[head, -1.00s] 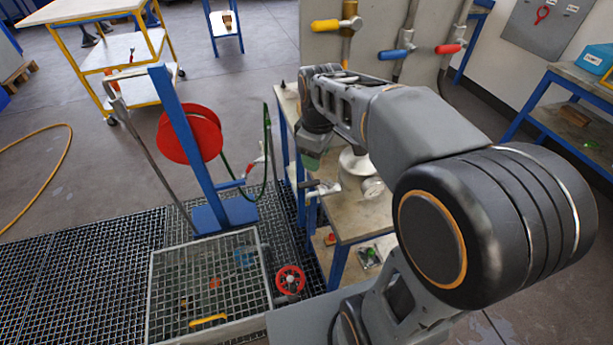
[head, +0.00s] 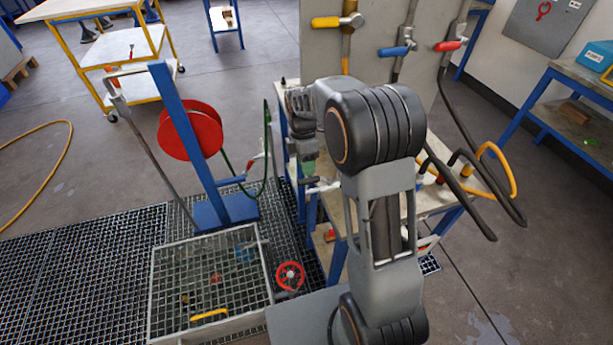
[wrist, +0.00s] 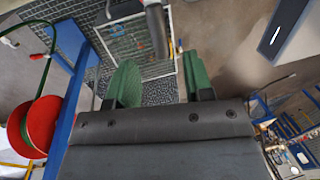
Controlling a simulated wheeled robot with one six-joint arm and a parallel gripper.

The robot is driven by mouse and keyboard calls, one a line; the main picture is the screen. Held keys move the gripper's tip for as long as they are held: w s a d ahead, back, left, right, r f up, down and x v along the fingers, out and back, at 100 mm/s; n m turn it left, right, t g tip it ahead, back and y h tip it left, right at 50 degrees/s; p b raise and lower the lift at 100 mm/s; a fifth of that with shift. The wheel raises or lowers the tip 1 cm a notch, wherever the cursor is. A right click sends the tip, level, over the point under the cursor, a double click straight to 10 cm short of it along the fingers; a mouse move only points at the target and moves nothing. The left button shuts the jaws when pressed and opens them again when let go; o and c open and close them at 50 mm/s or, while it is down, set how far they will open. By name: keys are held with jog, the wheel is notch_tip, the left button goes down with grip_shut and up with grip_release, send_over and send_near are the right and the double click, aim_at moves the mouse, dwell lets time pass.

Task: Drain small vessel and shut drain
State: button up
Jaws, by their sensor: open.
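My gripper (head: 308,170) points down at the left edge of the work table, just above a short pale pipe with a dark lever (head: 318,186). In the wrist view its two green fingers (wrist: 160,84) are apart with nothing between them. I cannot tell whether the drain is open or shut. The small vessel's body is hidden behind my arm in the head view, and no flow of liquid is visible.
A mesh-covered basin (head: 152,300) stands on the floor grating, with a red handwheel (head: 290,277) beside it. A blue post with a red hose reel (head: 190,131) stands left of my gripper. Yellow, blue and red valve handles (head: 396,52) are on the panel behind. Hoses loop at right.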

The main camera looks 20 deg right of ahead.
aim_at(307, 179)
jog(key=shift+s+f, duration=0.25)
jog(key=shift+f, duration=1.05)
jog(key=shift+s+f, duration=0.25)
jog(key=shift+f, duration=1.05)
jog(key=shift+c, duration=0.3)
grip_shut()
